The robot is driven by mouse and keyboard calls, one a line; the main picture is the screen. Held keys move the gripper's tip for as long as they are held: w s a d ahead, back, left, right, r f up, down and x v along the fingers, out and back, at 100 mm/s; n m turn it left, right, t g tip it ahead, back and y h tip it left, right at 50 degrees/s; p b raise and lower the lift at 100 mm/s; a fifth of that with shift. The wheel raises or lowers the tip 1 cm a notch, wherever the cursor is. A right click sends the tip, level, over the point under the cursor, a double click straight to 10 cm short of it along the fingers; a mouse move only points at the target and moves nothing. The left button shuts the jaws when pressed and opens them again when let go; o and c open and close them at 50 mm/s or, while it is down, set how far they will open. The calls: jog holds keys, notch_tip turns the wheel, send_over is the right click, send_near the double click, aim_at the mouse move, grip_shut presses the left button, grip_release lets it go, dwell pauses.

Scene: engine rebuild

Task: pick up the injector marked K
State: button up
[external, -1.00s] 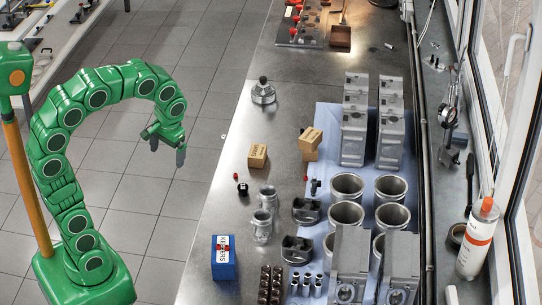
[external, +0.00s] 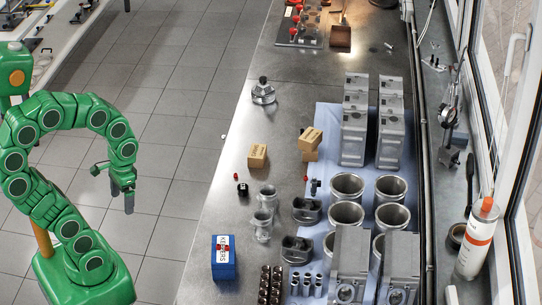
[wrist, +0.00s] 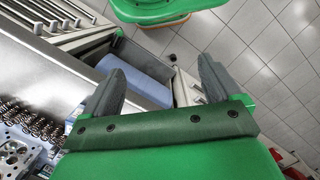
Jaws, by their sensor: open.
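No letter K can be read in either view, so I cannot tell which thing is the injector marked K. A small black part with a pale mark (external: 242,190) lies on the bench, and a small dark fitting (external: 315,186) lies on the blue mat's left edge. My gripper (external: 126,203) hangs over the floor to the left of the bench, well apart from both. In the wrist view, its two grey fingers (wrist: 160,75) are spread, with nothing held between them.
The steel bench (external: 225,125) carries small cartons (external: 258,156), a blue box (external: 224,258), metal cylinders (external: 346,187) and engine blocks (external: 354,135). The wrist view shows a blue roll (wrist: 135,80), springs (wrist: 35,120) and tiled floor (wrist: 265,50). The floor beside the bench is clear.

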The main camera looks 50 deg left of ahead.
jog(key=c, duration=0.4)
